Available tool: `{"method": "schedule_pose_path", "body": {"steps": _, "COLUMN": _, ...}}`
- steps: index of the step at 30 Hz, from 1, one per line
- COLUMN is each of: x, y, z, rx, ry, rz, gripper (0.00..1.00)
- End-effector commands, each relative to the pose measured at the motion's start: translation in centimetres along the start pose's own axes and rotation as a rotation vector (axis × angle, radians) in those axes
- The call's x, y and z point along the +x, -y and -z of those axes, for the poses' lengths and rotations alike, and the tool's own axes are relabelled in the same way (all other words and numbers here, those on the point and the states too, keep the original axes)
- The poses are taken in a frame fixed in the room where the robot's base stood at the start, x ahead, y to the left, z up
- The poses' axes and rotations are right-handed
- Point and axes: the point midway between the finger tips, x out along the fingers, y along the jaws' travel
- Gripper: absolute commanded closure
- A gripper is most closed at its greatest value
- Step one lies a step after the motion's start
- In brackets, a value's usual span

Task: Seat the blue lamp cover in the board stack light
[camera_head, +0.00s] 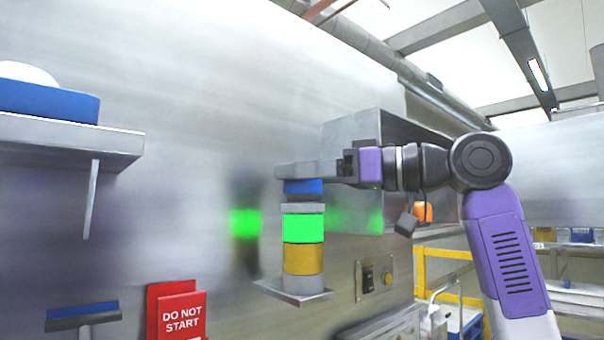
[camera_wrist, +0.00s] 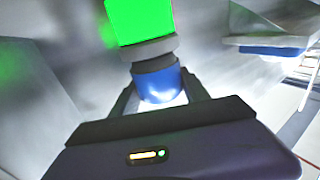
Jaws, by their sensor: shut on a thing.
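The board stack light (camera_head: 303,257) stands on a small bracket, with a grey base, an amber section, a lit green section and a grey collar on top. The blue lamp cover (camera_head: 304,187) is between the jaws of my gripper (camera_head: 294,172), directly above the grey collar. Any gap between cover and collar is too small to tell. In the wrist view my gripper's jaws (camera_wrist: 158,95) are shut around the blue cover (camera_wrist: 156,84). The grey collar (camera_wrist: 148,48) and lit green section (camera_wrist: 139,20) show just beyond it.
A steel wall panel stands behind the light. A shelf (camera_head: 60,138) with a blue-rimmed item (camera_head: 45,100) is at the left. A red "DO NOT START" sign (camera_head: 182,315) is at the lower left. A switch plate (camera_head: 376,278) and steel box (camera_head: 350,140) are near the light.

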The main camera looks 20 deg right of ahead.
Motion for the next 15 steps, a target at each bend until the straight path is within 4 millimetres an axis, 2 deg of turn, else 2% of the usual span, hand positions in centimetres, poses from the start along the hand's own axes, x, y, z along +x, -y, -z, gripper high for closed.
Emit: {"method": "schedule_pose_path", "body": {"steps": 15, "x": 0.00, "y": 0.01, "z": -0.73, "rx": 0.000, "ry": 0.000, "rz": 0.000, "gripper": 0.87}}
